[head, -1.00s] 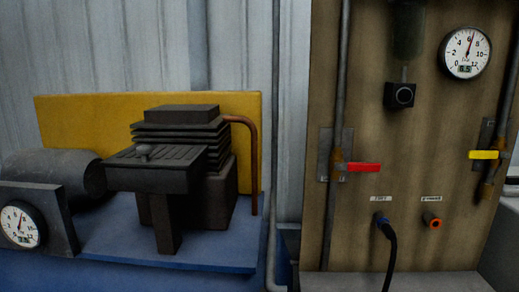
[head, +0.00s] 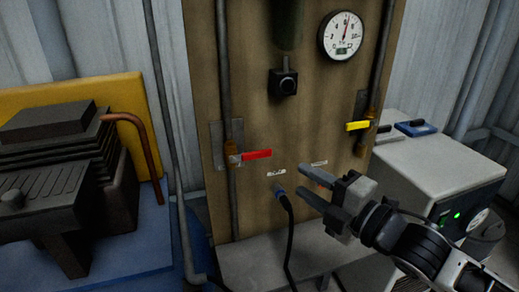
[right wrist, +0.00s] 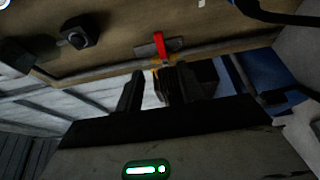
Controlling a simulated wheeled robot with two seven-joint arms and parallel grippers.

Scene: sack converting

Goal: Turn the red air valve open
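The red valve handle (head: 257,155) sticks out sideways to the right from a brass valve body (head: 234,158) on the left pipe of the wooden panel. It also shows in the right wrist view (right wrist: 159,45). My right gripper (head: 308,182) is open and empty, to the right of and below the red handle, apart from it. Its two dark fingers also show in the right wrist view (right wrist: 152,90). My left gripper is not in view.
A yellow valve handle (head: 358,126) is on the right pipe. A gauge (head: 341,36) and black knob (head: 284,84) are above. A blue-ended hose (head: 281,191) plugs in below. A grey machine (head: 440,170) stands right; a compressor (head: 50,150) stands left.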

